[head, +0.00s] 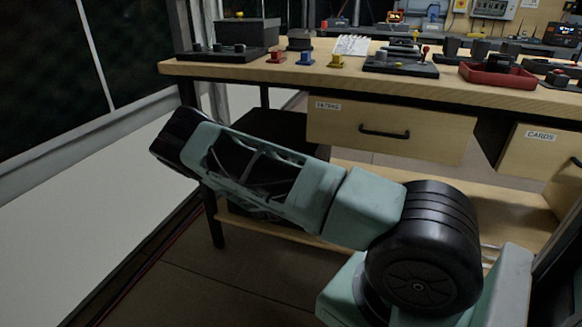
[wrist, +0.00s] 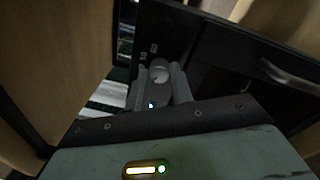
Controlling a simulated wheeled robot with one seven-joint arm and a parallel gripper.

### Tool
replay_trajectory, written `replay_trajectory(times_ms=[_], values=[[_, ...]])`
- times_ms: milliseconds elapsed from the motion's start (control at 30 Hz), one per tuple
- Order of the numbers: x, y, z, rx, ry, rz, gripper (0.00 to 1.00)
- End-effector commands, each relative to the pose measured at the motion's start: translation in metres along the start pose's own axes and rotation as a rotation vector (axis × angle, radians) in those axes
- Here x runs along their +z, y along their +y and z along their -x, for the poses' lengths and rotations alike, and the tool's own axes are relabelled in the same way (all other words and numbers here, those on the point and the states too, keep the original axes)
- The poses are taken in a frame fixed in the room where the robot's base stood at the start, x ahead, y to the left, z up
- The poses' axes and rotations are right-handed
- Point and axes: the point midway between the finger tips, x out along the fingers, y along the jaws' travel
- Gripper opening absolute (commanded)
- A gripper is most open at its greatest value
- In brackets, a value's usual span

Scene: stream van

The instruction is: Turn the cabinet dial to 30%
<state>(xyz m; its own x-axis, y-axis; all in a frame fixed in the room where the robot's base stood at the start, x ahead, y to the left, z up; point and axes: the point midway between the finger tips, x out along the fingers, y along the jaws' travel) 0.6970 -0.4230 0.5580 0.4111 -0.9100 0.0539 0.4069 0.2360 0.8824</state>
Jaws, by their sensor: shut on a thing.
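The cabinet dial (wrist: 158,71) is a light grey round knob with a small dark pointer mark, on a dark panel in the wrist view. The dark cabinet (head: 275,130) stands under the table in the head view, partly behind my arm. The dial and my gripper's fingertips are hidden in the head view.
The wooden table (head: 300,82) above holds several small parts and a red tray (head: 497,76). A drawer (head: 390,130) with a black handle hangs beneath it. In the wrist view, a dark door with a metal handle (wrist: 290,76) is at right, and a wooden panel (wrist: 55,60) at left.

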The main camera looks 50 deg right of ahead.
Motion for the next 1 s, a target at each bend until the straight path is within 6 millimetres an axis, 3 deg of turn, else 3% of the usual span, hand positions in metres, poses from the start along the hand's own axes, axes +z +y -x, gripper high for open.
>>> replay_trajectory(times_ms=[167, 200, 267, 667, 767, 1000], values=[[0.001, -0.002, 0.001, -0.004, -0.001, 0.003, 0.00], [0.001, -0.002, 0.001, -0.004, -0.001, 0.003, 0.31], [0.001, -0.002, 0.001, -0.004, -0.001, 0.002, 0.44], [-0.001, 0.000, 0.008, -0.001, 0.002, 0.000, 0.44], [0.000, 0.001, 0.023, -0.002, 0.003, 0.001, 0.44], [0.000, 0.001, 0.077, -0.001, 0.004, 0.002, 0.44]])
